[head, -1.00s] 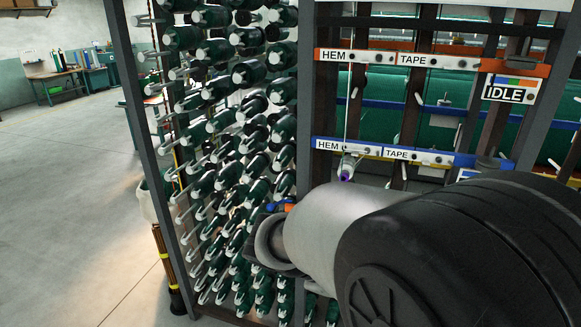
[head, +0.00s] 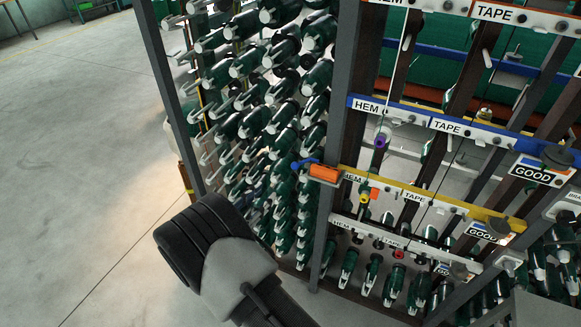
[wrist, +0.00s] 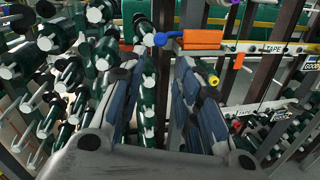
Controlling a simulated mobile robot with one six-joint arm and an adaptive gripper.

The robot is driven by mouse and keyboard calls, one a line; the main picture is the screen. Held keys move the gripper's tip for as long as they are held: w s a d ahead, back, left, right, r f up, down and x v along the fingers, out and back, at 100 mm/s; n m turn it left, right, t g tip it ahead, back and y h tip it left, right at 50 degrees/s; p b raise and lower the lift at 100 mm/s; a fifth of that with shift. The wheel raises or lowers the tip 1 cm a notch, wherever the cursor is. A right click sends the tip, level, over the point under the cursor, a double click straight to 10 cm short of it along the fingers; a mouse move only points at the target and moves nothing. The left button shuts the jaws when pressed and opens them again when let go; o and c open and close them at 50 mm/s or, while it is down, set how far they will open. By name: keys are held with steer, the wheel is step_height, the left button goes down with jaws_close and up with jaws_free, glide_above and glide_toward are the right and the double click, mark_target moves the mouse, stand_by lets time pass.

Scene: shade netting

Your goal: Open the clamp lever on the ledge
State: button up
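The clamp is an orange block (head: 323,173) with a blue lever (head: 303,164) on its left end. It sits by a grey upright post at the left end of the yellow-edged ledge (head: 440,205). In the wrist view the orange block (wrist: 201,39) is at top centre, and the blue lever (wrist: 162,39) points left with a rounded tip. My gripper (wrist: 156,68) is open and empty, its two dark fingers reaching up the wrist view. The clamp shows beyond the fingertips, seemingly apart from them. In the head view my gripper cannot be made out.
A dense rack of green spools (head: 265,100) stands left of the grey post (head: 350,110). Labelled rails and a GOOD sign (head: 543,171) are to the right. A yellow knob (wrist: 213,80) and an orange tag (wrist: 239,61) lie near the clamp. Open floor (head: 80,150) is at left.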

mark_target(293, 168)
steer(key=b+x, duration=0.1)
steer(key=x, duration=1.3)
steer(key=shift+w+d, duration=0.25)
steer(key=shift+w, duration=0.05)
steer(key=shift+c, duration=0.5)
jaws_close()
